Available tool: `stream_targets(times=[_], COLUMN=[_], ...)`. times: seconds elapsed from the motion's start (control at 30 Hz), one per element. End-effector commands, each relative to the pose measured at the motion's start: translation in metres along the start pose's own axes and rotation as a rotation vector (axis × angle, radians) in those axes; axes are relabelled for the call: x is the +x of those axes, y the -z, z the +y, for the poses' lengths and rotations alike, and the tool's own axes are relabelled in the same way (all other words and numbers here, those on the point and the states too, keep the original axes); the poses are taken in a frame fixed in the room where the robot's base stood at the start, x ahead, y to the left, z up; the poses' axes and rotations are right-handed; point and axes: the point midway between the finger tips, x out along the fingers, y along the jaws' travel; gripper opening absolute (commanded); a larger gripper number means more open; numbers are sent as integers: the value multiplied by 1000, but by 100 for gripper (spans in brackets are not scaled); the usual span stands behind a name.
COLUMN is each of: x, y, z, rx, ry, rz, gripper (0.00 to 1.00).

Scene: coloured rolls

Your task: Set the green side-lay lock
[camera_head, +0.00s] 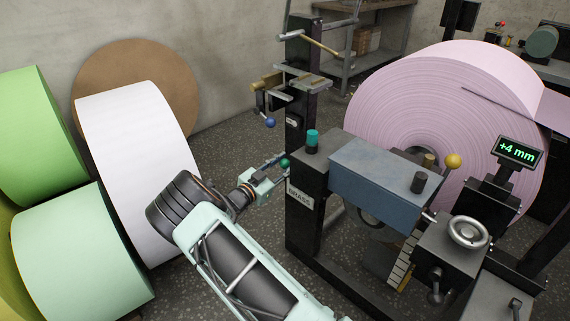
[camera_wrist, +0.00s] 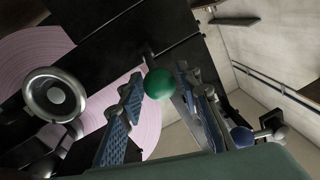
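The green ball knob of the side-lay lock (camera_head: 285,163) shows in the head view beside the upper left of the dark machine stand. In the wrist view the green knob (camera_wrist: 160,84) appears between the tips of my two blue-padded fingers. My gripper (camera_head: 270,175) reaches in from the left, just short of the knob in the head view; it also shows in the wrist view (camera_wrist: 162,88). The fingers are spread, with some gap visible beside the knob. Whether a finger touches it I cannot tell. The lever behind the knob is mostly hidden.
A blue ball knob (camera_head: 270,122) hangs above my gripper, and a yellow knob (camera_head: 453,161) stands farther right. The pink roll (camera_head: 430,110) stands behind; a white roll (camera_head: 135,160) is left.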

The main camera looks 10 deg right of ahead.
Motion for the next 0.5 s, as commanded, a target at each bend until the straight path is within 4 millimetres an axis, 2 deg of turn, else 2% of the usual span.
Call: stream_targets(times=[0.03, 0.27, 0.5], x=[0, 0, 0], y=[0, 0, 0], z=[0, 0, 0], rx=[0, 0, 0], ry=[0, 0, -1], rz=[0, 0, -1], gripper=[24, 0, 0])
